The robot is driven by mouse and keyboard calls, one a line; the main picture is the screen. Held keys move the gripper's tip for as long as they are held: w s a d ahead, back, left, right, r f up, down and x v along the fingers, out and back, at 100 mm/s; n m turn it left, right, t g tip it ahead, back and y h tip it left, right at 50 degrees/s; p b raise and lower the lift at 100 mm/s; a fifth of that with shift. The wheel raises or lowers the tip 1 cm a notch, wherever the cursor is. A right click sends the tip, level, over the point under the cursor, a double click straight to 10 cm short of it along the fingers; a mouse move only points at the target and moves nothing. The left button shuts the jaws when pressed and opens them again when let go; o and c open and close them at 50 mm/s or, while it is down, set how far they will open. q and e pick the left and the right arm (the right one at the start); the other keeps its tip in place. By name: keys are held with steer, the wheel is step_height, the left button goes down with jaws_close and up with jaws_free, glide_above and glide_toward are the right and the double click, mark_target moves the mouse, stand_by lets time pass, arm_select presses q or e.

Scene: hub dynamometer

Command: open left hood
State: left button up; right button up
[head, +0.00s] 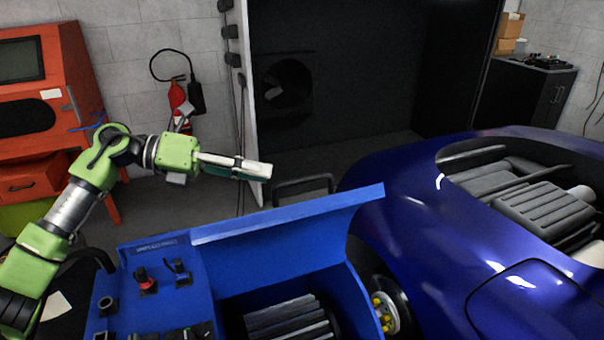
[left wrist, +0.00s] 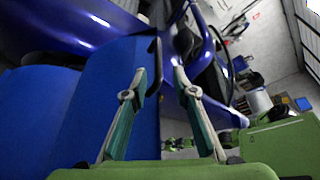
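The blue left hood (head: 285,232) stands raised and tilted over the blue dynamometer unit (head: 165,270) in the head view. The dark opening below it shows ribbed grey parts (head: 290,318). My left gripper (head: 265,171) is just above and behind the hood's upper edge in the head view; whether it touches the hood cannot be told. In the left wrist view, the two fingers of the left gripper (left wrist: 160,75) are spread apart with nothing clearly held between them. A wide blue panel (left wrist: 50,115), apparently the hood, lies on the left of that view. My right gripper is not in view.
A dark blue car (head: 430,240) stands close on the right, its wheel hub (head: 385,312) beside the unit. A red cabinet (head: 50,110) stands at the left. A dark fan enclosure (head: 340,90) is behind. Red and black control knobs (head: 147,281) stick up from the unit.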

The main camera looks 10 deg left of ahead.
mark_target(303, 180)
arm_select(q)
steer(key=p+x, duration=0.2)
steer(key=x, duration=0.7)
steer(key=shift+w+p, duration=0.15)
steer(key=shift+p, duration=0.25)
steer(key=shift+w+d+f, duration=0.1)
steer(key=shift+d+f, duration=0.05)
steer(key=shift+d, duration=0.1)
jaws_close()
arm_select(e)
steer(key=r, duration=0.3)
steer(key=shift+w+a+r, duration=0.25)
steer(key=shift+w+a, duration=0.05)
